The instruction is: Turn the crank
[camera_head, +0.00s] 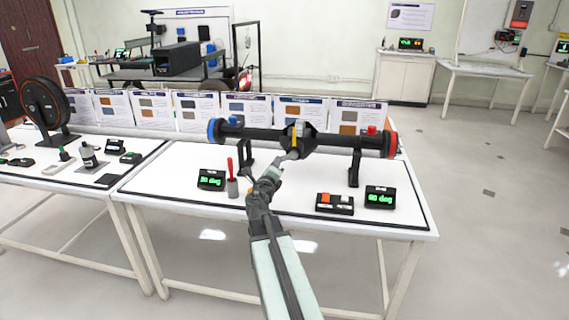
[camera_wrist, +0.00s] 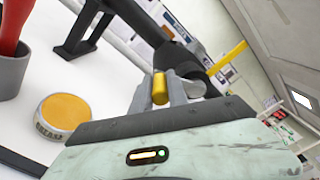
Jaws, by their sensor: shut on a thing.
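The chassis rig is a black axle (camera_head: 250,133) held on two black stands above a white table, with a blue disc at its left end and a red one at its right. A dark hub with an upright yellow marker (camera_head: 294,135) sits mid-axle. My gripper (camera_head: 283,163) reaches up to the near side of this hub. In the wrist view, my gripper (camera_wrist: 165,95) is shut on a small yellow crank handle (camera_wrist: 160,87), next to a grey round part (camera_wrist: 192,86). The fingers hide part of the handle, and the crank arm is hard to make out.
A grey cup with a red-handled tool (camera_head: 232,180) and a green display (camera_head: 211,180) stand left of my arm. A switch box (camera_head: 335,204) and another display (camera_head: 380,197) stand right. A yellow-topped round thing (camera_wrist: 65,112) lies beside the cup. Information cards line the back.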

